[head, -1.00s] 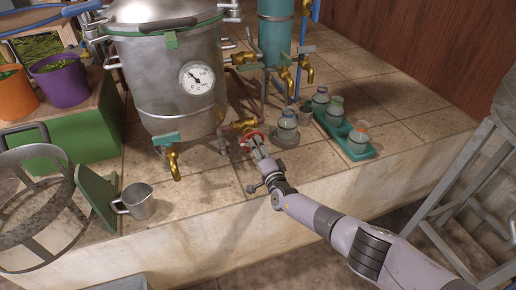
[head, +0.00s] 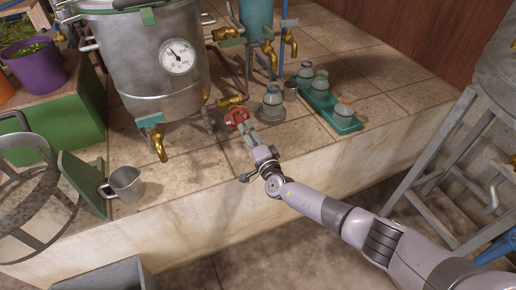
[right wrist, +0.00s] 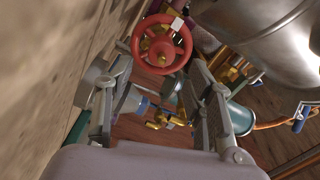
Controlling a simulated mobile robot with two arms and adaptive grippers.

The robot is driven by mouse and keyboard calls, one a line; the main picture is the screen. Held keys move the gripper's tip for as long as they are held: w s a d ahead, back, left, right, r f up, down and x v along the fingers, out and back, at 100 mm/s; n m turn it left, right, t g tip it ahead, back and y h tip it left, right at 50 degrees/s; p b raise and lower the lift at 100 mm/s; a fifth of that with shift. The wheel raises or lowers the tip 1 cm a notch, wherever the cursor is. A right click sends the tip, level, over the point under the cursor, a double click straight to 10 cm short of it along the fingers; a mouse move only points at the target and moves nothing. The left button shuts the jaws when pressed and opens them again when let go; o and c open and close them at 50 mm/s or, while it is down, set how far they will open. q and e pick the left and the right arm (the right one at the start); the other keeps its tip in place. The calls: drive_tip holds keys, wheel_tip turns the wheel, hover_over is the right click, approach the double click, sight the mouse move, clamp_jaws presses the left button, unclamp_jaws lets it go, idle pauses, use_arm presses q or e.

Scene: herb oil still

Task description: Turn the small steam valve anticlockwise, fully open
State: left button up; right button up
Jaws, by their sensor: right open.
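The small steam valve has a red handwheel (head: 237,116) on a brass body (head: 231,102), low beside the steel still. In the right wrist view the red wheel (right wrist: 161,45) faces me with its spokes and hub clear and a pale tag on its upper rim. My right gripper (head: 243,130) is at the wheel's near side. In the wrist view its open fingers (right wrist: 158,62) stand to the left and right of the wheel, with nothing held. I cannot tell whether a fingertip touches the rim. My left gripper is not in view.
The steel still (head: 150,60) with its dial and brass tap (head: 158,143) stands left of the valve. A lidded jar (head: 272,98) is close on the right, then a green tray (head: 346,124) of bottles. A metal mug (head: 125,184) sits front left. The near tiles are clear.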

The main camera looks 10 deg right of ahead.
drive_tip(key=v, duration=0.7)
drive_tip(key=shift+r, duration=0.1)
idle(1.2)
